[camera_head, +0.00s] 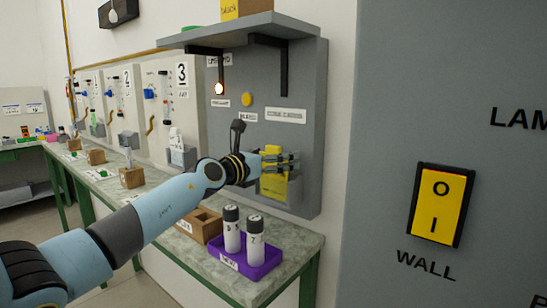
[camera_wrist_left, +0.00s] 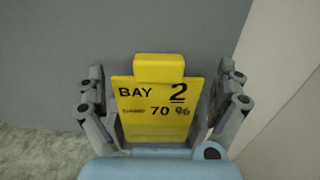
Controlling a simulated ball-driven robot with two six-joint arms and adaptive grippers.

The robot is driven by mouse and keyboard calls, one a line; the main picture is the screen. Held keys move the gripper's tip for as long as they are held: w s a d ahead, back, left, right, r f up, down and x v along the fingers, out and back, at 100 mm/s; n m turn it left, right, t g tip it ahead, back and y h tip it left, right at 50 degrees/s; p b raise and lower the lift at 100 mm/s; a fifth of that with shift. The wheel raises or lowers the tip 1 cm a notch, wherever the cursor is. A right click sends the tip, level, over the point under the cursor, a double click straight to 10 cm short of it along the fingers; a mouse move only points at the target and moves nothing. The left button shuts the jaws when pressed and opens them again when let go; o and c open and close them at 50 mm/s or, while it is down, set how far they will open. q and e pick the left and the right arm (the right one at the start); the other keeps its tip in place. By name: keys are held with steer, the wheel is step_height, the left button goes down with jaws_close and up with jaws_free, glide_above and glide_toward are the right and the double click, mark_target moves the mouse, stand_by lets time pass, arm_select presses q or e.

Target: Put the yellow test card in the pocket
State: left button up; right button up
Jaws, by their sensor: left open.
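The yellow test card (camera_head: 273,184) is upright at the grey wall panel, low on its front. In the left wrist view the card (camera_wrist_left: 150,122) faces me and reads "BAY 2" and "70 %", with a yellow tab on top. A grey pocket (camera_head: 294,190) shows at the card's lower part, and the card's lower end appears to sit in it. My left gripper (camera_head: 288,161) is open, with its fingers on either side of the card; in the left wrist view gaps show between fingers and card. The right gripper is out of view.
A purple tray (camera_head: 262,268) with two white, black-capped cylinders (camera_head: 255,238) stands on the bench below my arm. A brown box (camera_head: 206,226) is beside it. A shelf (camera_head: 240,30) overhangs the panel. A yellow wall switch (camera_head: 440,205) is at the right.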

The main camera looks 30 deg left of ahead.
arm_select(q)
steer(key=shift+r+p, duration=0.3)
steer(key=shift+r, duration=0.1)
steer(key=s+p, duration=0.6)
steer(key=s, duration=0.6)
steer(key=shift+a+r, duration=0.2)
steer(key=shift+a, duration=0.25)
